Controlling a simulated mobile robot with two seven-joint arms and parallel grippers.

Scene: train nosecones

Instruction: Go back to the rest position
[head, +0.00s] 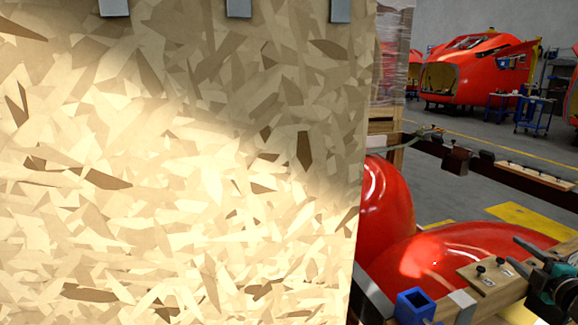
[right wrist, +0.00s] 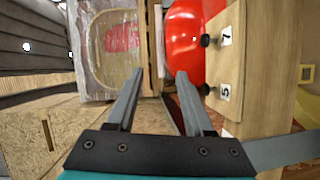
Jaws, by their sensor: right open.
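My right gripper (head: 515,252) is at the lower right of the head view, its fingers pointing left. It is open, close to a wooden plate with black knobs (head: 485,277). In the right wrist view the gripper (right wrist: 161,75) has its two fingers apart with nothing between the tips. The same kind of wooden plate, with black knobs and number labels, stands to its right (right wrist: 226,62). My left gripper is not in the head view.
A large chipboard panel (head: 180,170) fills most of the head view and hides what is behind it. Red glossy nosecones (head: 450,250) lie right of it. A blue square tube (head: 414,306) sits near the bottom. A wrapped pallet load (right wrist: 110,50) shows in the wrist view.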

